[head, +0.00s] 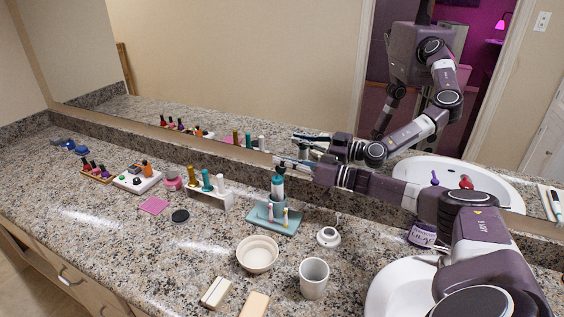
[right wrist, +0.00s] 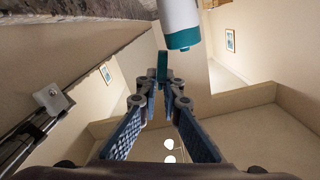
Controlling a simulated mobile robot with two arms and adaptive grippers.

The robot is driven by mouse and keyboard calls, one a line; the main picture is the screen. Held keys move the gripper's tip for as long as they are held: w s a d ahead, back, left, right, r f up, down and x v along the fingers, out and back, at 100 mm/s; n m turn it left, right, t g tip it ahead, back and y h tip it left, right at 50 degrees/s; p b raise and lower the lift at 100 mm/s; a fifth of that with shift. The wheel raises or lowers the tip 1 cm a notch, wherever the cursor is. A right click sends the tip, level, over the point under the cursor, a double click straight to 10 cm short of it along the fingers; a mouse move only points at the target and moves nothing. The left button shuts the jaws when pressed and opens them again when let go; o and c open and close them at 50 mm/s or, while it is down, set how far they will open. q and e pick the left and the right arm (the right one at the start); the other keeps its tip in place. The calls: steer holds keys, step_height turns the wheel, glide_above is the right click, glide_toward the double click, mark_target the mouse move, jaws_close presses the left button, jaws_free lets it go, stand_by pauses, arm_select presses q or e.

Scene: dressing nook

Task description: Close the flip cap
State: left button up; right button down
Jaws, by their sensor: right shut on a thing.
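A white tube with a teal cap (right wrist: 184,40) shows in the right wrist view. In the head view the tube (head: 277,188) stands upright in a teal holder (head: 262,226) near the mirror. My right gripper (right wrist: 163,75) reaches in from the right just above the tube in the head view (head: 283,163). Its fingers come together at the tips on a small teal piece (right wrist: 163,62), which looks like the flip cap's lid, beside the cap. Whether the lid touches the cap's top is hard to tell. My left gripper does not show.
Small tubes in a white rack (head: 208,200) stand left of the holder. A bowl (head: 257,254), a cup (head: 314,278) and a small white round item (head: 328,236) stand in front. The mirror (head: 240,60) is close behind. The sink (head: 395,290) is at right.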

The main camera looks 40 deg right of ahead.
steer(key=shift+s+a+n, duration=0.1)
steer(key=shift+n, duration=0.3)
stand_by(0.4)
steer(key=n, duration=0.2)
steer(key=a+n, duration=0.1)
steer(key=shift+s+r+p, duration=0.15)
steer(key=shift+s+p, duration=0.1)
steer(key=shift+p, duration=0.05)
steer(key=shift+s+a+n, duration=0.15)
steer(key=shift+a+n, duration=0.1)
steer(key=shift+n, duration=0.5)
steer(key=shift+s+a+n, duration=0.1)
steer(key=shift+a+n, duration=0.15)
steer(key=shift+n, duration=0.5)
steer(key=c, duration=2.2)
jaws_free()
